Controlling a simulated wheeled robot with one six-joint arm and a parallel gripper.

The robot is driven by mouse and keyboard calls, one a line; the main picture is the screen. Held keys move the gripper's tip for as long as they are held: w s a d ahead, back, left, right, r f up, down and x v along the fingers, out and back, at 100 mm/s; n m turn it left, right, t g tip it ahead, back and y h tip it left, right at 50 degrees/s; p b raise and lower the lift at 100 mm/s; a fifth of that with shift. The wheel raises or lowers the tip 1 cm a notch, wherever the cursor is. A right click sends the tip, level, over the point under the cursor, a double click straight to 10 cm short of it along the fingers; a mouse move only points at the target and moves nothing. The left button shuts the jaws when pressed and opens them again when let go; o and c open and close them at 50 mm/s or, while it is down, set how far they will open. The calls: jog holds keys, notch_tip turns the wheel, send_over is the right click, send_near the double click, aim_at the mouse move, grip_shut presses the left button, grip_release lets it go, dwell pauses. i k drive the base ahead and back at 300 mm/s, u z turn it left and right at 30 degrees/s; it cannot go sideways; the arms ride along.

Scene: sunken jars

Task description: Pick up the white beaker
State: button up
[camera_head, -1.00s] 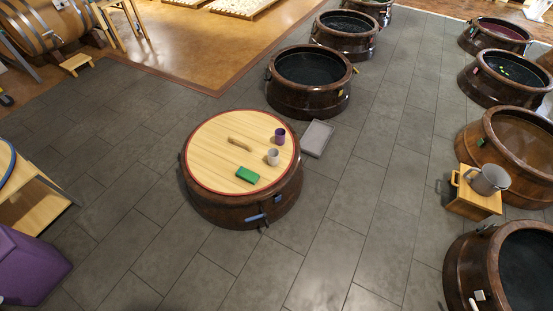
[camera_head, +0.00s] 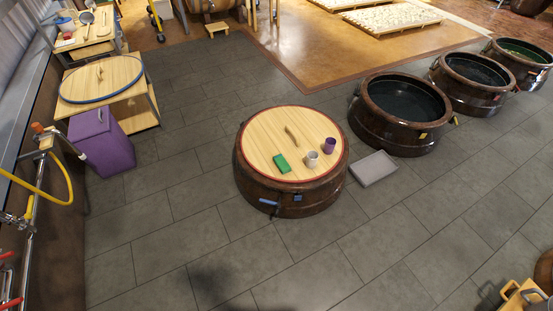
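The white beaker (camera_head: 312,159) stands upright on a round wooden lid (camera_head: 262,150) that covers a dark brown jar (camera_head: 255,185). A purple cup (camera_head: 329,145) stands just right of and behind it. A green block (camera_head: 281,164) lies to its left. The lid's wooden handle (camera_head: 292,136) is behind it. My gripper is not in view. A dark shadow lies on the floor at the bottom of the picture.
A grey tray (camera_head: 373,168) lies on the floor right of the jar. Open dark jars (camera_head: 402,112) stand behind right. A purple bin (camera_head: 101,142) and a wooden table (camera_head: 140,110) stand left. Floor in front of the jar (camera_head: 200,240) is clear.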

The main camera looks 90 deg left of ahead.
aim_at(312, 157)
jog(key=u, duration=1.1)
jog(key=i, duration=1.85)
jog(key=u, duration=2.3)
jog(key=i, duration=1.05)
jog(key=u, duration=0.8)
